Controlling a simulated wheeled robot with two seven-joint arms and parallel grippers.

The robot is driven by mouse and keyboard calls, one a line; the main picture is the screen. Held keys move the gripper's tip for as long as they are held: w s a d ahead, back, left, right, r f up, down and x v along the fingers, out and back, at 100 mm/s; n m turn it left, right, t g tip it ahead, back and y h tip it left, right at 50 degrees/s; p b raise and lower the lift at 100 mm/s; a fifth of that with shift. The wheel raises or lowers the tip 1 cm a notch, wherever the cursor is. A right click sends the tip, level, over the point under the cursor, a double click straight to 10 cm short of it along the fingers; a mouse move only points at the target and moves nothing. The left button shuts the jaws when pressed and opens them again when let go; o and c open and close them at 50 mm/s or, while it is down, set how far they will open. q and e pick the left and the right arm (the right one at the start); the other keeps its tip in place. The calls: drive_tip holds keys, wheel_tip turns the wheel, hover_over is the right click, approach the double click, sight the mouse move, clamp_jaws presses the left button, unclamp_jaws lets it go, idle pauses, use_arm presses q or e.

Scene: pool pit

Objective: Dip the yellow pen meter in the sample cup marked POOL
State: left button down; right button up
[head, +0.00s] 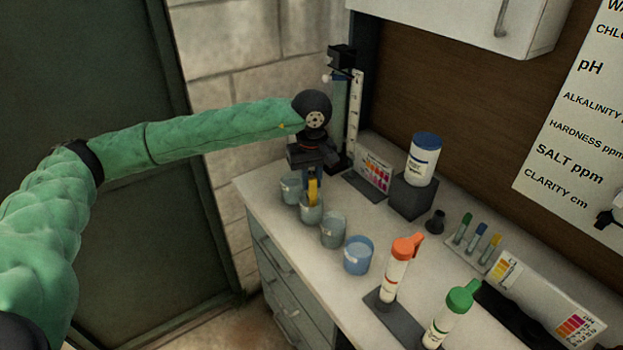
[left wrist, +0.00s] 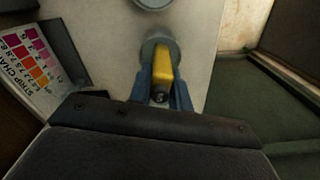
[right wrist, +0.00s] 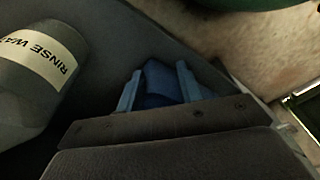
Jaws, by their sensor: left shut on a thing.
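My left gripper (head: 313,178) is shut on the yellow pen meter (head: 313,192), which points down at the second sample cup from the far end (head: 312,215). In the left wrist view the pen meter (left wrist: 162,68) sits between the blue fingers, with its far end over a round grey cup (left wrist: 147,48). I cannot tell whether its tip is inside the cup. The other cups in the row are a far one (head: 290,188), a third (head: 332,232) and a bluer near one (head: 358,256). Their markings cannot be read. My right gripper (right wrist: 158,85) has its fingers apart.
A grey container marked RINSE WA (right wrist: 38,70) stands left of my right gripper, and something dark blue (right wrist: 163,82) shows between its fingers. An orange-capped bottle (head: 396,270) and green-capped bottle (head: 450,315) stand near. A strip chart (head: 375,172) stands behind the cups.

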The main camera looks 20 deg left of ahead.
idle(0.6)
use_arm(q)
drive_tip(key=shift+r, duration=5.15)
